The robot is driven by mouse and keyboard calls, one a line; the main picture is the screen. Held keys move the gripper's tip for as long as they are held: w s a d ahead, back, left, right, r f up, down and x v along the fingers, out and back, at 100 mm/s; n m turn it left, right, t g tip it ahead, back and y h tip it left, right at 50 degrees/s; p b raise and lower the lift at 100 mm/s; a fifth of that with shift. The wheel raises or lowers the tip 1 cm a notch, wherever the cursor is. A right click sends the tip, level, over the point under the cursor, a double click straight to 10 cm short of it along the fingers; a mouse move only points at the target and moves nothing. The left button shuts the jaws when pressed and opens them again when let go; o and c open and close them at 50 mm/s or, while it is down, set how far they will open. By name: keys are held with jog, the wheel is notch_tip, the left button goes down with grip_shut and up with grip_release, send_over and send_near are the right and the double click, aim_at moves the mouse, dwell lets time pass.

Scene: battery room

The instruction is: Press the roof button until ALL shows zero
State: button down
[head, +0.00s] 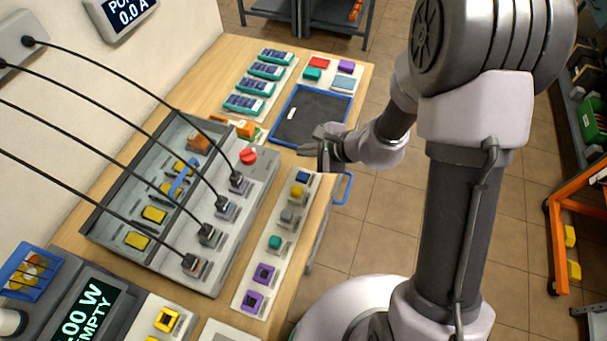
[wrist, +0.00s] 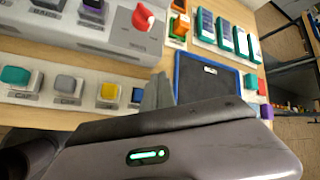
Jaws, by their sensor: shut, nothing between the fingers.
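My gripper (head: 308,148) is shut and empty. It hovers between the dark blue-rimmed mat and the row of coloured blocks, right of the red knob. In the wrist view its fingers (wrist: 158,92) point toward the grey box. A red round knob (head: 248,156) sits on the grey box's corner; it also shows in the wrist view (wrist: 143,17). A tilted screen (head: 85,310) at lower left reads "00 W" and "EMPTY", partly cut off. I cannot make out which control is the roof button, or any "ALL" readout.
The grey box (head: 225,275) has four black cables plugged in. A white strip (head: 243,307) beside it carries several coloured blocks. The dark mat (head: 310,118) looks almost bare. Teal modules (head: 266,71) lie behind. Open floor (head: 365,245) lies to the right.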

jog(key=b, duration=0.5)
send_over(306, 178)
notch_tip(306, 178, down, 8)
jog(key=shift+r, duration=0.1)
jog(key=shift+f+b, duration=0.45)
jog(key=shift+b, duration=0.2)
dwell(1.1)
jog(key=shift+f+b, duration=0.4)
jog(key=shift+b, duration=0.3)
jog(key=shift+f+b, duration=0.35)
jog(key=shift+b, duration=0.15)
dwell(0.4)
jog(key=shift+r, duration=0.15)
jog(key=shift+r+p, duration=0.4)
jog(key=shift+r, duration=0.25)
jog(key=shift+r, duration=0.1)
